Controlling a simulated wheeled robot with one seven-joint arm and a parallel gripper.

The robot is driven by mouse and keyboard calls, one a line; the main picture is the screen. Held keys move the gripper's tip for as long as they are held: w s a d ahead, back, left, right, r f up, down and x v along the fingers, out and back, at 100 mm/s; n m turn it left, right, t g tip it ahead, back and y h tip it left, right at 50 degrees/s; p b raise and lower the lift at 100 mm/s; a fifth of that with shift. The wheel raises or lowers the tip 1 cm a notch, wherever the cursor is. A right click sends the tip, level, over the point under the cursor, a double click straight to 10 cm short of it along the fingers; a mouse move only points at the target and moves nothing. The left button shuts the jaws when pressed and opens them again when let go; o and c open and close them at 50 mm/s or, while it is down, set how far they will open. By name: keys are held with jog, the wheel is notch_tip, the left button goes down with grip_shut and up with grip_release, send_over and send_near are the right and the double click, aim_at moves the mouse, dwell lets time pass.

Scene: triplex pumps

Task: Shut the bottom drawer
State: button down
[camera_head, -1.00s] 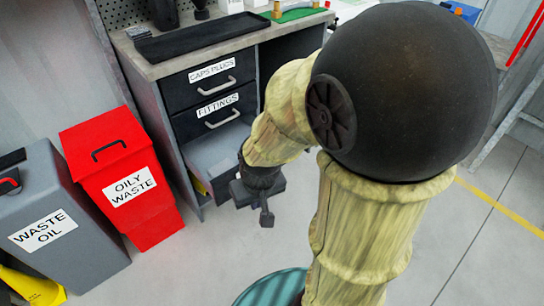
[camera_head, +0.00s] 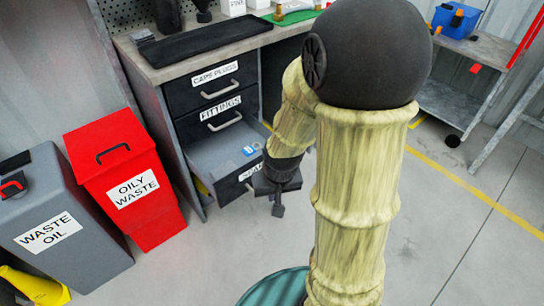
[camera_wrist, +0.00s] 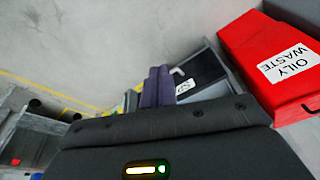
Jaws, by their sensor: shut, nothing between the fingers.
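The bottom drawer (camera_head: 215,153) of the grey cabinet is pulled out, with its grey inside showing. Its dark front (camera_head: 232,187) carries a white label, mostly hidden by my arm. My gripper (camera_head: 278,209) is low in front of the drawer front, at its right part in the head view. In the wrist view the closed fingers (camera_wrist: 157,87) point toward the drawer front (camera_wrist: 193,84), which shows a handle and a label. The fingers are shut and empty. I cannot tell whether they touch the front.
The drawers labelled CAPS PLUGS (camera_head: 212,88) and FITTINGS (camera_head: 222,117) above are shut. A blue and white item (camera_head: 250,150) lies in the open drawer. A red OILY WASTE bin (camera_head: 125,185) and grey WASTE OIL bin (camera_head: 62,225) stand left. Floor in front is clear.

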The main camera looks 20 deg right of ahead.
jog(key=w+d+f+m+t+y+p, duration=0.3)
jog(key=w+d+m+t+p, duration=0.3)
jog(key=w+d+m, duration=0.4)
jog(key=d+f+m+p, duration=0.1)
jog(key=m, duration=0.1)
jog(key=shift+d+f+m, duration=0.15)
jog(key=shift+d+m, duration=0.05)
jog(key=shift+m, duration=0.1)
jog(key=b+x, duration=0.1)
jog(key=x, duration=0.3)
jog(key=w+r+b+x, duration=0.1)
jog(key=x, duration=0.3)
jog(key=r+b+x, duration=0.1)
jog(key=x, duration=0.3)
jog(key=shift+w+a+f, duration=0.25)
jog(key=shift+w+a, duration=0.05)
jog(key=shift+w, duration=0.3)
jog(key=shift+w+a, duration=0.1)
jog(key=shift+w, duration=0.15)
